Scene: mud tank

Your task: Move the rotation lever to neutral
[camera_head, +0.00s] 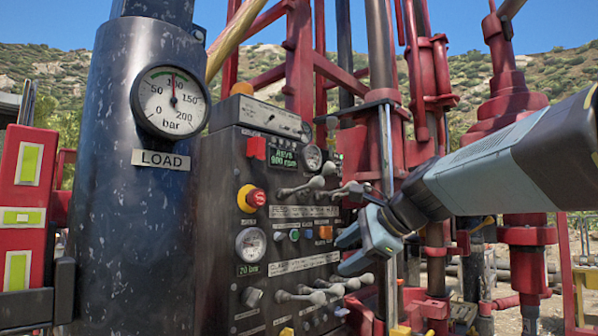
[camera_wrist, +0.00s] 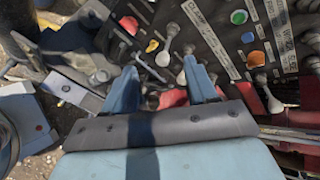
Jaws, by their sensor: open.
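A dark control panel (camera_head: 300,240) carries several levers with grey knobs. One row of levers (camera_head: 300,188) is at mid height and another row (camera_head: 320,290) is lower down. The labels are too small to read, so I cannot tell which is the rotation lever. My gripper (camera_head: 347,253) is open at the right edge of the panel, between the two rows in the picture. In the wrist view the blue fingers (camera_wrist: 158,72) are apart, with a pale lever knob (camera_wrist: 163,58) showing between the tips. I see no clear contact.
A thick dark column with a LOAD gauge (camera_head: 172,100) stands left of the panel. A red emergency button (camera_head: 256,197) and a small gauge (camera_head: 251,245) are on the panel's left side. Red drill-rig framework (camera_head: 300,60) stands behind, with pipes close to my arm.

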